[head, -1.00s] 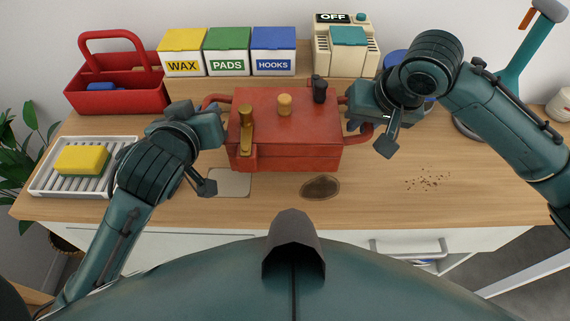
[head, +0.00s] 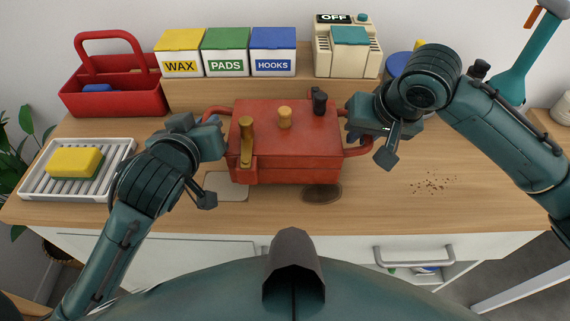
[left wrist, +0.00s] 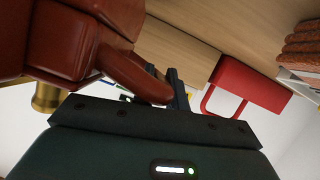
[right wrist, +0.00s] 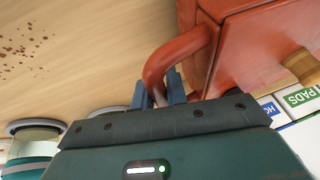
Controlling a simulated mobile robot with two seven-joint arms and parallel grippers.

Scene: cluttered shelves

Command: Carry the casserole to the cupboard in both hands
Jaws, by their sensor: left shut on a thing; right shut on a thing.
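The casserole is a red, box-shaped pot (head: 300,160) with a lid, a wooden knob (head: 285,118) and a loop handle at each side. A brass-coloured part and a dark knob-like part also sit on its top. My left gripper (head: 218,118) is shut on the left handle, which also shows between the fingers in the left wrist view (left wrist: 135,75). My right gripper (head: 352,132) is shut on the right handle, seen in the right wrist view (right wrist: 165,70). The casserole looks level over the wooden counter; I cannot tell whether its underside touches it.
A sponge (head: 75,162) lies on a ribbed tray (head: 122,150) at left. A red caddy (head: 120,100), labelled boxes (head: 225,52) and a cream appliance (head: 346,60) stand behind. A dark round patch (head: 325,193) and crumbs (head: 435,184) mark the counter.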

